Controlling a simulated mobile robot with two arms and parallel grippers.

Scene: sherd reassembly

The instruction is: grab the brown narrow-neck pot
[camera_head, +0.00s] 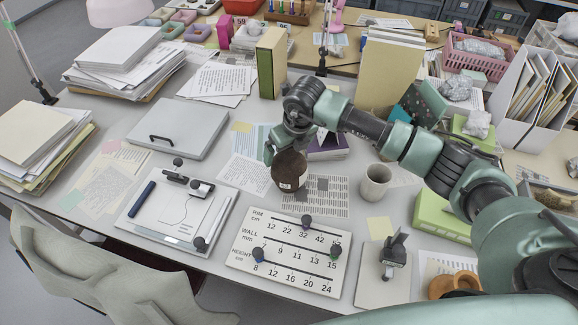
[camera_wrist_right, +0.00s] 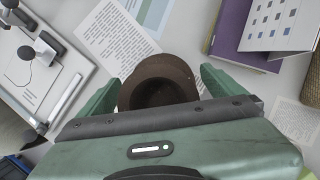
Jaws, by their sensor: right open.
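The brown narrow-neck pot (camera_head: 289,171) stands on the desk on printed sheets, dark and rounded, with a small pale label on its side. My right gripper (camera_head: 284,150) is directly above and around its top, with the jaws open. In the right wrist view the pot (camera_wrist_right: 158,80) shows its round dark mouth from above, between the two green fingers of the gripper (camera_wrist_right: 160,82). I cannot tell whether either finger touches the pot. The gripper hides part of the pot's top. My left gripper is not in view.
A measuring board (camera_head: 283,262) with dark knobs lies in front. A clipboard-like board (camera_head: 150,216) is to the left. A tall green book (camera_head: 271,62) stands behind.

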